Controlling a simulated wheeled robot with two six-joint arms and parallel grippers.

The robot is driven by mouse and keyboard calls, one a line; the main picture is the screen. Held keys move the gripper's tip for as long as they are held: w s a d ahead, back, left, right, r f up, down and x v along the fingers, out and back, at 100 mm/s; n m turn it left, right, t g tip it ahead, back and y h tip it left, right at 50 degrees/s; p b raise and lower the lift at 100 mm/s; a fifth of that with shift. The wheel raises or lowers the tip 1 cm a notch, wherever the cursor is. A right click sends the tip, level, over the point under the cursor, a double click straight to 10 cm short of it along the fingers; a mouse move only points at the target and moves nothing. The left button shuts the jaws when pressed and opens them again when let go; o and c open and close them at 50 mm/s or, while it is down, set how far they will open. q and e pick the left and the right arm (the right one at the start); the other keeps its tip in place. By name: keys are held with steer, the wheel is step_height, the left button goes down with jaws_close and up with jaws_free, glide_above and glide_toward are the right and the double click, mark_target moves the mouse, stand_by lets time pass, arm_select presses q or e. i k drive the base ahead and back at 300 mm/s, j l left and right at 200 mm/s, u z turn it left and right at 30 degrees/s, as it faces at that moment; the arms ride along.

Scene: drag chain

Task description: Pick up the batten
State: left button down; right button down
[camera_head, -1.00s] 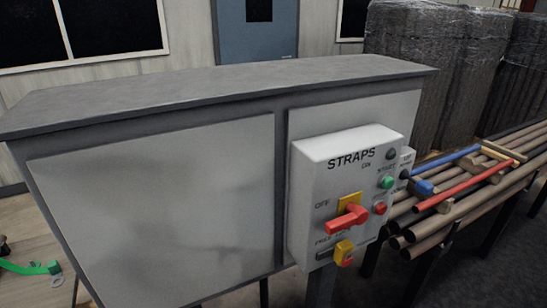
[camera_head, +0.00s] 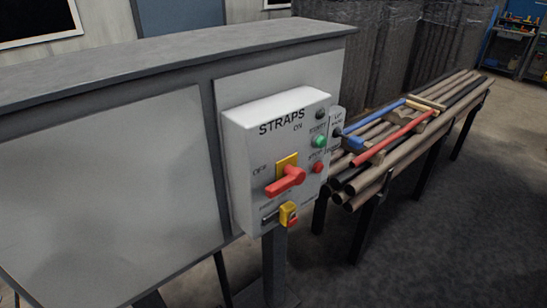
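A short light wooden strip (camera_head: 427,103), which may be the batten, lies on top of a stack of long brown pipes (camera_head: 402,170) on a stand to the right. Wooden blocks lie near it, partly covered by the bars, so I cannot tell for certain which piece is the batten. A blue bar (camera_head: 385,116) and a red bar (camera_head: 395,140) also lie across the top of the stack. Neither of my grippers is in view.
A large grey cabinet (camera_head: 110,180) fills the left and middle. Its white STRAPS control box (camera_head: 255,150), with a red switch, partly hides the stack's near end. Wrapped dark stacks (camera_head: 400,45) stand behind. Bare dark floor (camera_head: 465,240) lies at the right.

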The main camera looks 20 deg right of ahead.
mark_target(416, 106)
steer(key=z, duration=3.5)
steer(key=u, duration=1.95)
steer(key=i+l+z, duration=0.15)
steer(key=i, duration=0.2)
